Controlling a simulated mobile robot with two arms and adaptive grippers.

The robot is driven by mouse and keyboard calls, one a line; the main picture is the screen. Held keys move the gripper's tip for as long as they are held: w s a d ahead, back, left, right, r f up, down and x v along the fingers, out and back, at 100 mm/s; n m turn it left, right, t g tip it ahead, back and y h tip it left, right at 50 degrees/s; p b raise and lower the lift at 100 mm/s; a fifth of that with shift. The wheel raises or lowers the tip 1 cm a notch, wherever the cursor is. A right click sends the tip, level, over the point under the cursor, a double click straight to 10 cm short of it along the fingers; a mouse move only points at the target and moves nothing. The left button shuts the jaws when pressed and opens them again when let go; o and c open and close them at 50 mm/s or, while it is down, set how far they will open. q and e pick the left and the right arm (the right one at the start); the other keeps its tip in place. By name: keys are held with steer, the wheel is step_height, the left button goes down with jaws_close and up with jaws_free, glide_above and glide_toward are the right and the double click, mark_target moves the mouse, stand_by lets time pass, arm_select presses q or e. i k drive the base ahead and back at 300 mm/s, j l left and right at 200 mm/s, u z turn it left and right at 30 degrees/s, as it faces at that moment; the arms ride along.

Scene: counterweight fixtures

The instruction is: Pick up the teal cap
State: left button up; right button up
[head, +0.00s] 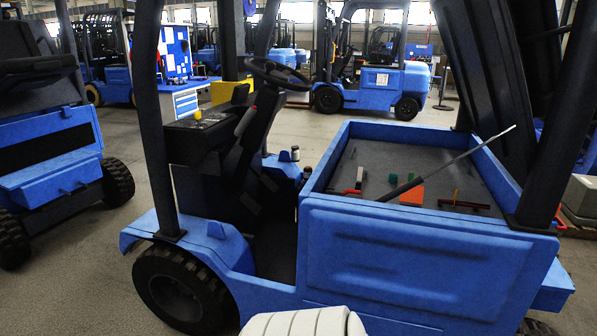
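I cannot make out a teal cap in the head view. Two small green pieces (393,180) stand in the open grey-floored bay of the nearest blue forklift (420,262); they are too small to tell their shape. Neither of my grippers is in view. A pale ribbed part at the bottom edge is probably mine.
The bay also holds an orange block (412,196), a red-and-dark bar (465,205) and a red piece (359,178). A long dark rod (440,170) slants across its rim. Black posts flank the bay.

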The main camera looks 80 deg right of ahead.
mark_target(393, 177)
steer(key=z, duration=1.85)
